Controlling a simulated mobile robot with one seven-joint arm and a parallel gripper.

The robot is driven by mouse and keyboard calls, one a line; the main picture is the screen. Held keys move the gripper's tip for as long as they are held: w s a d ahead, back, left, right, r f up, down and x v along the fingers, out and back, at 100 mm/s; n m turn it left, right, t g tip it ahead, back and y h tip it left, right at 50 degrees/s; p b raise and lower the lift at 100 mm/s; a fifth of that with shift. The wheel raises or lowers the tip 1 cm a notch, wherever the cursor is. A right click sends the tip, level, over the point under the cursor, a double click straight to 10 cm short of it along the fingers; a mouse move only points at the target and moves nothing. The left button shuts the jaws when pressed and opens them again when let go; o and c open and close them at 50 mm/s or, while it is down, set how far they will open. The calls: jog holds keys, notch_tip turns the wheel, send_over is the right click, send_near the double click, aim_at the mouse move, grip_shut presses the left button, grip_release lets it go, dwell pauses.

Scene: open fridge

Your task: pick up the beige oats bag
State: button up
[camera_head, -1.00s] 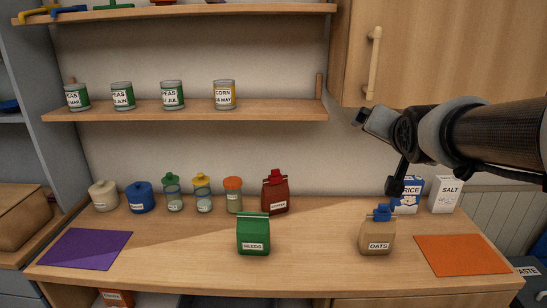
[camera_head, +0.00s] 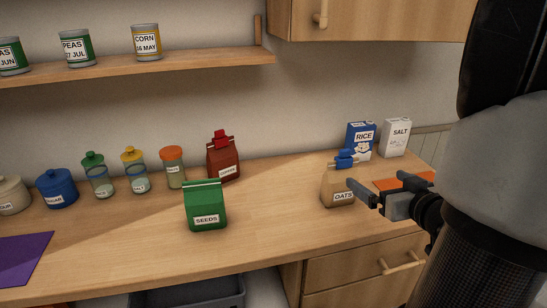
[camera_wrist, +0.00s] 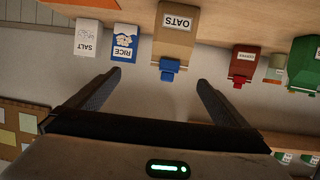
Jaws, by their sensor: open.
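The beige oats bag (camera_head: 338,191) with a blue clip on top stands upright on the wooden counter. My gripper (camera_head: 362,189) is open, just right of the bag in the head view, with one fingertip overlapping the bag's right edge there. I cannot tell whether it touches. In the wrist view, which is upside down, the oats bag (camera_wrist: 175,36) lies ahead, centred between the two open fingers (camera_wrist: 160,80) and beyond their tips. Nothing is between the fingers.
The blue rice box (camera_head: 360,140) and white salt box (camera_head: 396,138) stand behind the oats bag. A green seeds bag (camera_head: 206,207) and a red bag (camera_head: 223,160) stand left. An orange mat (camera_head: 404,181) lies right. The counter between seeds and oats is clear.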

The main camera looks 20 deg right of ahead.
notch_tip(320, 180, down, 2)
jog(key=s, duration=0.1)
jog(key=y+b, duration=0.1)
jog(key=b, duration=0.2)
send_near(343, 171)
jog(key=shift+n, duration=0.3)
jog(key=x, duration=0.5)
jog(key=shift+s+d+f, duration=0.1)
jog(key=shift+d+f, duration=0.25)
jog(key=shift+f, duration=0.05)
jog(key=x, duration=0.2)
jog(key=b+x, duration=0.1)
jog(key=x, duration=0.1)
jog(key=b+x, duration=0.1)
jog(key=shift+w+a+r, duration=0.15)
jog(key=shift+w+a, duration=0.1)
jog(key=shift+w, duration=0.25)
jog(key=shift+c, duration=0.3)
jog(key=c, duration=1.5)
jog(key=shift+r, duration=0.15)
notch_tip(343, 171, up, 10)
jog(key=p, duration=0.4)
